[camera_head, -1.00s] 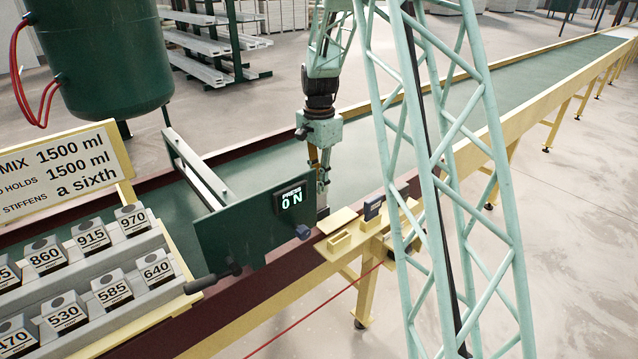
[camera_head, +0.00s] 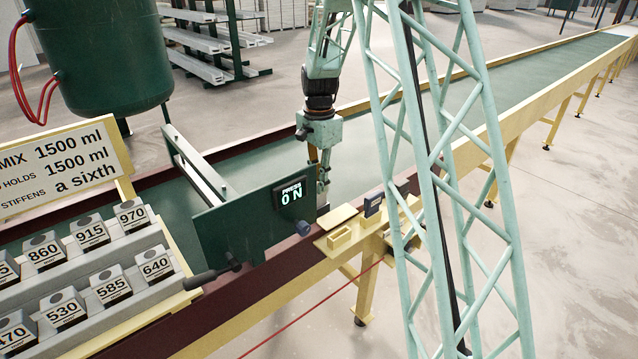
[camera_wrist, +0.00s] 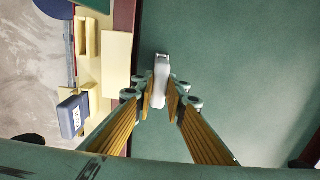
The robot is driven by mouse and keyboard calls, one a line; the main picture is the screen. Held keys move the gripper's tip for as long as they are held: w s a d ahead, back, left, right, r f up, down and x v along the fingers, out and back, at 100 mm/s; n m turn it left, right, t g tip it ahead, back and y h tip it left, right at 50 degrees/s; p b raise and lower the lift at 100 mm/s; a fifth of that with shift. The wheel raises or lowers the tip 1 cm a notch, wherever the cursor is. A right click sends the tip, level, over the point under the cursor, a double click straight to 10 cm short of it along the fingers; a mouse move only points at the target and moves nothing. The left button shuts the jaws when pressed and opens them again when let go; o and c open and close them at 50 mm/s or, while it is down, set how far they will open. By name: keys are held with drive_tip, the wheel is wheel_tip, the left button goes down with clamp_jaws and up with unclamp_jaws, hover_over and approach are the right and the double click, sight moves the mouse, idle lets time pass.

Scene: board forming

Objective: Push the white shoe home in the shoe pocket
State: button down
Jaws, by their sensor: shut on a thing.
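My gripper (camera_wrist: 160,100) is shut on the white shoe (camera_wrist: 161,72), a narrow pale piece standing between its yellow-padded fingers in the wrist view. The shoe sits over the green belt, close to the dark red side rail. In the head view my gripper (camera_head: 323,190) points down just behind the right end of the dark green press panel (camera_head: 240,232). I cannot make out the shoe there. I cannot identify the shoe pocket for certain in either view, nor tell how deep the shoe sits.
A yellow bracket with a small open box (camera_head: 340,237) and a labelled blue block (camera_head: 372,204) is fixed beside the rail; the blue block also shows in the wrist view (camera_wrist: 73,116). The green belt (camera_head: 470,105) is clear beyond my gripper.

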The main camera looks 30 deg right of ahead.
drive_tip(key=shift+f+b, duration=0.45)
drive_tip(key=shift+f, duration=0.5)
idle(0.3)
drive_tip(key=c, duration=2.5)
unclamp_jaws()
drive_tip(key=shift+c, duration=0.2)
drive_tip(key=shift+r, duration=0.1)
drive_tip(key=shift+r, duration=5.9)
